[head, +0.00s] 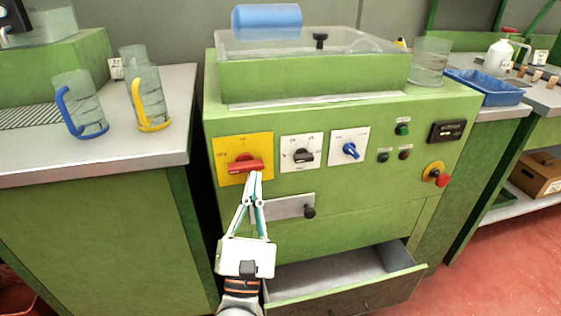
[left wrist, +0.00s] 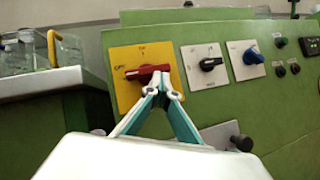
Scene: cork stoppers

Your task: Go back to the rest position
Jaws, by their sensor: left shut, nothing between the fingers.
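My left gripper (head: 257,174) is shut and empty in front of the green machine (head: 360,205). Its fingertips are at the lower edge of the red rotary switch (head: 246,165) on a yellow plate (head: 222,174). I cannot tell whether they touch it. In the left wrist view the closed fingertips (left wrist: 160,84) show just below the right part of the red handle (left wrist: 148,72), which lies roughly level. My right gripper is not in either view.
An open drawer (head: 400,286) juts out low at the front. A black knob (head: 309,211) sticks out right of my gripper. Glass mugs with blue (head: 68,117) and yellow handles (head: 138,108) stand on the left counter. A blue tray (head: 490,92) is on the right.

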